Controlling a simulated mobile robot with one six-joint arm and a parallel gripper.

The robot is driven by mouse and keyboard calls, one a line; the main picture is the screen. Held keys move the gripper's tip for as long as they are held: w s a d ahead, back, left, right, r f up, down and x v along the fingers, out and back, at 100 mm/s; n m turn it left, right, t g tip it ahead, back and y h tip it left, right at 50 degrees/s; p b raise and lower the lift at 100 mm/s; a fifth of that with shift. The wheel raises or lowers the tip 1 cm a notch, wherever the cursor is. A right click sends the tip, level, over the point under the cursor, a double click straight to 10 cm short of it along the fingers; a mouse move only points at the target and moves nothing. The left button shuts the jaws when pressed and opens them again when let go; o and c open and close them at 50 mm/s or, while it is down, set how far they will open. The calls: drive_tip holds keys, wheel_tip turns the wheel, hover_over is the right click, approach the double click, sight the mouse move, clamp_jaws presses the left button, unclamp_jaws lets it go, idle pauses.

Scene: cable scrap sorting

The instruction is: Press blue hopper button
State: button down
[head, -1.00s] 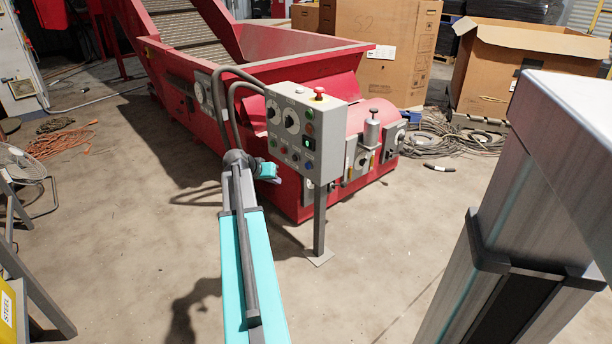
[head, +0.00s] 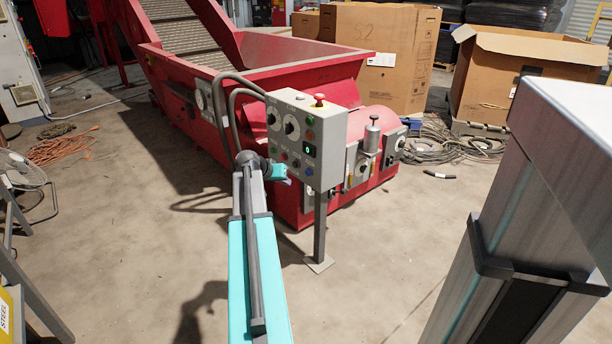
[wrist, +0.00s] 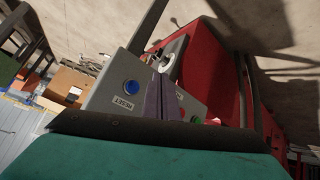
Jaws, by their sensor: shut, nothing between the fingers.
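The grey control box (head: 308,105) stands on a post in front of the red hopper (head: 270,72). A blue button (head: 309,172) shows low on its face. In the wrist view a round blue button (wrist: 131,87) sits on the box's grey face, above a small label that reads upside down. My gripper (head: 282,174) is beside the lower left part of the box in the head view. In the wrist view its dark fingers (wrist: 166,98) are shut and empty, just right of the blue button. I cannot tell whether the fingertips touch the box.
Other knobs and coloured buttons crowd the box face, with a red mushroom button (head: 319,99) on top. Grey conduits (head: 231,110) curve close to my arm. Cardboard boxes (head: 375,60) and coiled cables (head: 465,147) lie behind. The floor in front is clear.

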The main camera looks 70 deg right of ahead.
sight(308, 173)
drive_tip(key=s+d, duration=0.3)
drive_tip(key=d, duration=0.2)
drive_tip(key=shift+s+d, duration=0.15)
drive_tip(key=shift+s, duration=0.05)
drive_tip(key=shift+s+d+p, duration=0.1)
drive_tip(key=shift+p, duration=0.2)
idle(1.9)
drive_tip(key=shift+s+d, duration=0.2)
drive_tip(key=shift+s+d, duration=0.25)
drive_tip(key=shift+d, duration=0.2)
idle(1.4)
drive_tip(key=shift+a, duration=0.2)
drive_tip(key=shift+w+a+p, duration=0.3)
drive_tip(key=shift+w+a, duration=0.15)
drive_tip(key=shift+a, duration=0.15)
idle(0.3)
